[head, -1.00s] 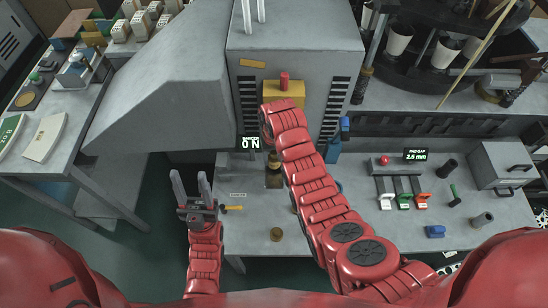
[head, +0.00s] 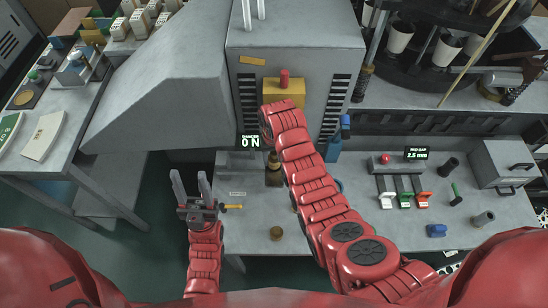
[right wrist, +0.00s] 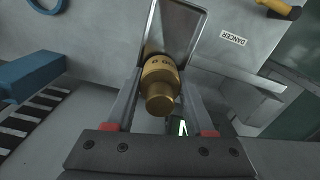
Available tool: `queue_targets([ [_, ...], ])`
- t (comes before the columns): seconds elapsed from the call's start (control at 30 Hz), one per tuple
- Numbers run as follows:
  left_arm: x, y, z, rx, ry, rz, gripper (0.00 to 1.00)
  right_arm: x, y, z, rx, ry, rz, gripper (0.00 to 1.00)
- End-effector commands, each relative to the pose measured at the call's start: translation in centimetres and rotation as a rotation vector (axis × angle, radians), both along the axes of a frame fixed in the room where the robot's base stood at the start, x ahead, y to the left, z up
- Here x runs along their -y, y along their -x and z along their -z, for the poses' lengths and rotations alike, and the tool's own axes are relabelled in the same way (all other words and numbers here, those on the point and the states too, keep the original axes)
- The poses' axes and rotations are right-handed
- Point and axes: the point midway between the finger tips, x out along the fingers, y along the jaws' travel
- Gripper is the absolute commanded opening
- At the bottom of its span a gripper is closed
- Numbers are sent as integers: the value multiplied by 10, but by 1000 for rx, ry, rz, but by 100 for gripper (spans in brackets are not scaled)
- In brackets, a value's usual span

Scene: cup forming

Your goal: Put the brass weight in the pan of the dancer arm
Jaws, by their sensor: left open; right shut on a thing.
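The brass weight (right wrist: 160,85) is between the fingers of my right gripper (right wrist: 163,95), which is shut on it. A grey pan with raised edges (right wrist: 150,45) lies just beyond the weight in the right wrist view. I cannot tell whether the weight touches the pan. A "DANCER" label (right wrist: 233,38) is to the right of the pan. The dancer display (head: 250,141) reads 0 N. My left gripper (head: 190,186) is open and empty at the bench's left edge.
A yellow-handled tool (head: 232,207) lies beside my left gripper.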

Motion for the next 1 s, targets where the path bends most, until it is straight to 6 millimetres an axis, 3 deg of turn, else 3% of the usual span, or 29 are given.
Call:
queue_targets([
  [1.0, 0, 0, 8, 0, 0, 0, 48, 0, 0, 14, 1, 0, 0, 0],
])
